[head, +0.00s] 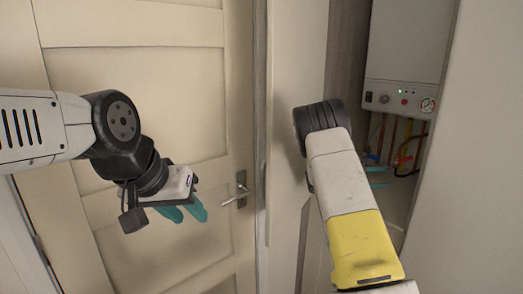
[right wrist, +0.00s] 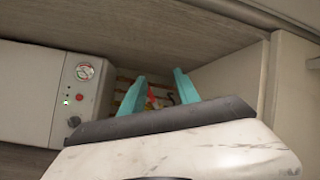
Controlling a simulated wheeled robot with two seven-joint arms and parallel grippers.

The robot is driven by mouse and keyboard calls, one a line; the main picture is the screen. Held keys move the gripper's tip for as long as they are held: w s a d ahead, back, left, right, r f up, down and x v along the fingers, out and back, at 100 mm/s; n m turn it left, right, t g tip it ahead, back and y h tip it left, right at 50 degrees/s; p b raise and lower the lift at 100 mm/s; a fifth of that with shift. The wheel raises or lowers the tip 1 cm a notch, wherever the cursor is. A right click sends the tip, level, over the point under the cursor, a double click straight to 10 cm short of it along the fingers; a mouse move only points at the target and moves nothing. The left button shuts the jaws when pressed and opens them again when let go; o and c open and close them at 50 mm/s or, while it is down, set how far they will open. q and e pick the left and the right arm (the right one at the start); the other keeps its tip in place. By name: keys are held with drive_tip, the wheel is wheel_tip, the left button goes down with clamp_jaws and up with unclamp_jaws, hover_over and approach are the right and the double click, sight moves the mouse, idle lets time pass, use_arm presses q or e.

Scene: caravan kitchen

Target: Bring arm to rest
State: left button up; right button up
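My left gripper (head: 184,208) hangs in front of the cream door at the left of the head view, with its teal fingers pointing down and to the right. It looks empty; the gap between its fingers is hard to judge. My right arm reaches into the open cupboard, and its white and yellow links cover part of the opening. The teal fingertips of my right gripper (head: 377,177) show beside the pipes under the boiler. In the right wrist view the right gripper (right wrist: 158,85) has its two fingers spread apart with nothing between them.
The white boiler (head: 410,45) hangs in the cupboard, with a gauge and knobs on its lower front. Coloured pipes (head: 400,140) run below it. The cream door (head: 150,80) is closed and has a metal handle (head: 240,190). Cupboard walls stand close around my right arm.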

drive_tip(key=s+a+r+m+g+y, duration=0.1)
drive_tip(key=s+a+r+m+y, duration=0.15)
drive_tip(key=s+y, duration=0.4)
drive_tip(key=s+a+r+m+g+y, duration=0.1)
drive_tip(key=s+a+m+g+y, duration=0.15)
drive_tip(key=s, duration=0.75)
drive_tip(key=s+a+r+t+y, duration=0.2)
drive_tip(key=s+a+y, duration=0.1)
drive_tip(key=s+a, duration=0.3)
drive_tip(key=s+a+r+m+t+y, duration=0.1)
drive_tip(key=s+a+r+t+y, duration=0.1)
drive_tip(key=s+a, duration=0.5)
drive_tip(key=s+a+r+t+y, duration=0.3)
drive_tip(key=s+a+y, duration=0.2)
drive_tip(key=a, duration=0.5)
drive_tip(key=shift+s+r, duration=0.3)
drive_tip(key=shift+s, duration=0.35)
